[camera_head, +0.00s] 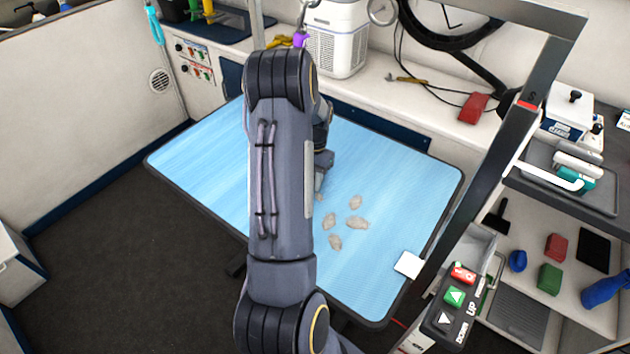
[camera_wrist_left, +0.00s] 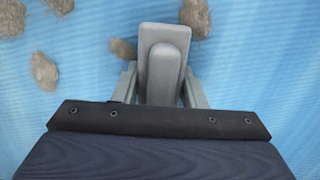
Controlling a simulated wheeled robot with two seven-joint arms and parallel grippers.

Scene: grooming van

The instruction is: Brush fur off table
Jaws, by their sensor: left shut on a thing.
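The blue grooming table (camera_head: 400,180) has several pale grey-brown fur clumps (camera_head: 355,202) on its middle, right of my arm. In the wrist view, fur clumps (camera_wrist_left: 45,71) lie to the left of the brush, and another (camera_wrist_left: 196,16) lies at its upper right end. My left gripper (camera_wrist_left: 160,88) is shut on a grey brush (camera_wrist_left: 165,55), seen from above over the blue surface. Whether the brush touches the table cannot be told. In the head view, my left arm hides most of the gripper and brush. My right gripper is not in view.
A white card-like piece (camera_head: 409,264) sits at the table's right edge. A control box (camera_head: 455,300) and a dark upright post (camera_head: 490,165) stand beyond that edge. A counter with a white appliance (camera_head: 337,38) runs along the back.

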